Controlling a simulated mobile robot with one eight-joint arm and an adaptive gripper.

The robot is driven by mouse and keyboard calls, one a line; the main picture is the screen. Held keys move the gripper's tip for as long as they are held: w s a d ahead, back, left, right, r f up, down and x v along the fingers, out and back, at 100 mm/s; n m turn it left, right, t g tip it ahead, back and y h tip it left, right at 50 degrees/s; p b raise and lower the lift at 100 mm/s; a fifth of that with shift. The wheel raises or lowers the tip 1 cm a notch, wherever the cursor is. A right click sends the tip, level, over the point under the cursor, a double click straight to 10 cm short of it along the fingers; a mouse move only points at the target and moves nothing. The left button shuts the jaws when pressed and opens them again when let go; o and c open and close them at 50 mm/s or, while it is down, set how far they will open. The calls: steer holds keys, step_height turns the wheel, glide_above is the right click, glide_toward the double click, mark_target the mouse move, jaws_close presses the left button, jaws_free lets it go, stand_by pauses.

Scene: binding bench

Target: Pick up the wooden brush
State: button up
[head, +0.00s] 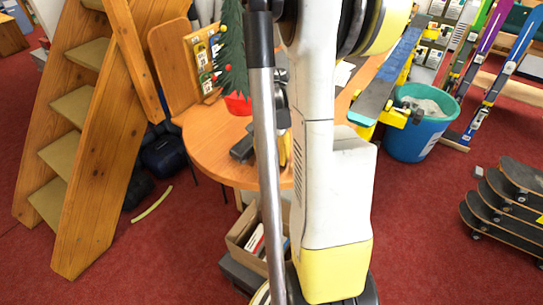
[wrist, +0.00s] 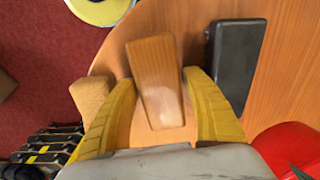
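The wooden brush (wrist: 157,75) shows in the wrist view as a plain reddish-brown wooden block, slightly tilted, above the round wooden table (wrist: 285,85). No bristles are visible. My gripper (wrist: 159,77) has its two yellow fingers on either side of the brush, with the tips close to its edges. The fingers look open; whether they touch the wood is hard to tell. In the head view my arm hides the brush and most of my gripper.
A black box-like object (wrist: 234,65) lies just right of the brush. A tan cork-like piece (wrist: 91,97) is at its left. A red pot (wrist: 288,150) is close at lower right; it holds a small decorated tree (head: 232,60). A teal bin (head: 415,140) stands beyond the table.

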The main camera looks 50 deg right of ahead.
mark_target(275, 149)
steer(key=c, duration=0.9)
steer(key=shift+c, duration=0.2)
steer(key=shift+r, duration=0.5)
steer(key=r, duration=0.1)
steer(key=r+p, duration=0.1)
steer(key=d+r+p, duration=0.1)
steer(key=r, duration=0.1)
steer(key=shift+s+r, duration=0.1)
steer(key=shift+s, duration=0.15)
steer(key=s+d+r+p, duration=0.2)
steer(key=s+d+r, duration=0.2)
steer(key=d, duration=0.5)
steer(key=shift+d+r, duration=0.4)
steer(key=shift+r, duration=0.55)
steer(key=o, duration=0.7)
steer(key=c, duration=0.5)
